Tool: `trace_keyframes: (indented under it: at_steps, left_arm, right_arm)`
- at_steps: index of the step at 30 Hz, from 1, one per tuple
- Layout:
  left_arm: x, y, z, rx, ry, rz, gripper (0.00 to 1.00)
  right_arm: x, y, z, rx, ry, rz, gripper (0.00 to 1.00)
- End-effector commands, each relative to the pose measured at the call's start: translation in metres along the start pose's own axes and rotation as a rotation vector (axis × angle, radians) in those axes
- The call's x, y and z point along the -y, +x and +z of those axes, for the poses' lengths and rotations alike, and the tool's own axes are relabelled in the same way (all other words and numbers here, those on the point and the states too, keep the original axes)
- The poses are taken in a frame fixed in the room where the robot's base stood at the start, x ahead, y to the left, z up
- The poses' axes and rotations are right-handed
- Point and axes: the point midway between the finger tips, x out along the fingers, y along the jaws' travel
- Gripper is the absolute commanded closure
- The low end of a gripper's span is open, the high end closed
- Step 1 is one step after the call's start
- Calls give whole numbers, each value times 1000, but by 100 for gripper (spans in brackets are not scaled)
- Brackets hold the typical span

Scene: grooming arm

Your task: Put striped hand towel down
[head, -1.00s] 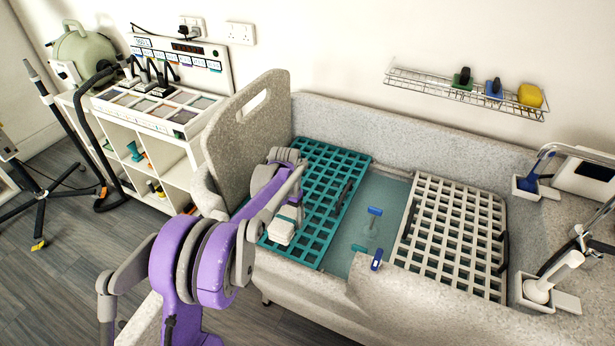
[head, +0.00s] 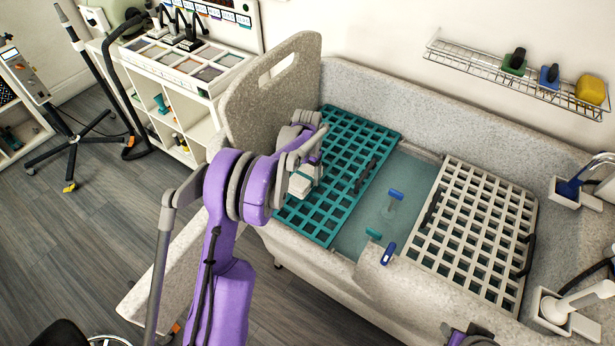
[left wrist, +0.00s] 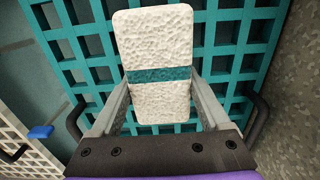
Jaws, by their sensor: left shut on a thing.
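The striped hand towel (left wrist: 158,38) is a small white textured block with a teal stripe across it. In the left wrist view it sits between the two fingers of my left gripper (left wrist: 160,95), which is shut on it. In the head view the towel (head: 302,184) is at the left part of the teal grate (head: 345,185), with my left gripper (head: 307,165) over it. I cannot tell whether the towel touches the grate. My right gripper is not visible.
The grates lie in a grey speckled tub (head: 440,135) with a tall end panel (head: 270,85). A wire shelf (head: 490,68) hangs on the wall. Much of the teal grate is bare.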

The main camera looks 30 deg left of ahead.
Motion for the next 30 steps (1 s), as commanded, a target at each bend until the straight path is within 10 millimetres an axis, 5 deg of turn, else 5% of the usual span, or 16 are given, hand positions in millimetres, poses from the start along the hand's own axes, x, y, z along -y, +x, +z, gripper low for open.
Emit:
trace_keyframes:
  at_steps: [3,14,15,18,30]
  left_arm:
    - [0,16,0,0,0,0,79]
    - [0,21,0,1,0,0,79]
    - [0,21,0,0,0,0,17]
    - [0,20,0,0,0,0,0]
    - [0,6,0,0,-1,0,0]
  right_arm:
    - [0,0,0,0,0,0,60]
    - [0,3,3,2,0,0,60]
    - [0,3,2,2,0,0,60]
    - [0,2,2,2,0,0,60]
    - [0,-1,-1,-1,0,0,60]
